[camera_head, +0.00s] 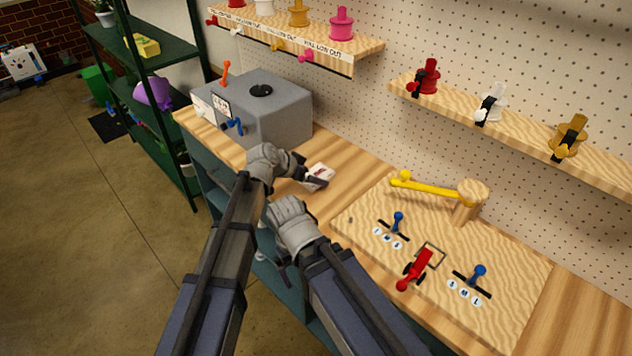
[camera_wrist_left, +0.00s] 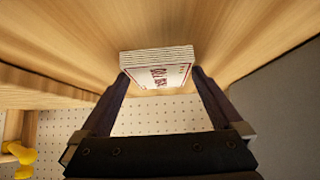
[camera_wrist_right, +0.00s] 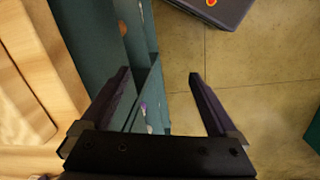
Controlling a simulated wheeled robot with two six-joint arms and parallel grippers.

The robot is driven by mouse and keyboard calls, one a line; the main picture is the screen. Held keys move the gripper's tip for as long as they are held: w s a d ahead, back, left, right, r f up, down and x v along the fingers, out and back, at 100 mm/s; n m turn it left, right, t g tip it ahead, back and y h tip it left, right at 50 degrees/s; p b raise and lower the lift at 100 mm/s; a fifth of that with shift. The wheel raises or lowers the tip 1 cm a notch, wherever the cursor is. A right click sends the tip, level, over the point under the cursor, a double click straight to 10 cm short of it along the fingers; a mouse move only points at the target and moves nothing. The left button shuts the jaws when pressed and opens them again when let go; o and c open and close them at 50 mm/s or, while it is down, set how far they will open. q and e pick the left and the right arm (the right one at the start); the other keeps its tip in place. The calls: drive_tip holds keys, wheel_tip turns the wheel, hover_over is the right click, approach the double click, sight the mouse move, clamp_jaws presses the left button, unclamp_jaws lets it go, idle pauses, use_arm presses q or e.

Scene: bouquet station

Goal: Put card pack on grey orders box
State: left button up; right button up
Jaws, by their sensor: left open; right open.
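The card pack (camera_head: 319,174) is a small white pack with red print, lying on the wooden bench right of the grey box. In the left wrist view the card pack (camera_wrist_left: 157,70) sits between the two fingertips. My left gripper (camera_head: 312,181) is open around it; whether the fingers touch it I cannot tell. The grey orders box (camera_head: 277,112) stands on the bench to the left, with a dark round spot on top, an orange lever and a blue handle. My right gripper (camera_wrist_right: 160,75) is open and empty, above the bench's front edge and the floor.
A raised wooden board (camera_head: 480,290) right of the grippers carries a yellow arm (camera_head: 430,188), blue handles and a red lever (camera_head: 416,270). A pegboard wall with spool shelves (camera_head: 530,125) rises behind. A green shelf rack (camera_head: 150,100) stands at the left.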

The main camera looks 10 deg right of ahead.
use_arm(q)
drive_tip(key=shift+r, duration=0.1)
drive_tip(key=shift+c, duration=0.2)
drive_tip(key=c, duration=1.3)
drive_tip(key=shift+o, duration=0.2)
drive_tip(key=shift+r, duration=0.1)
wheel_tip(320, 180, up, 10)
drive_tip(key=p, duration=1)
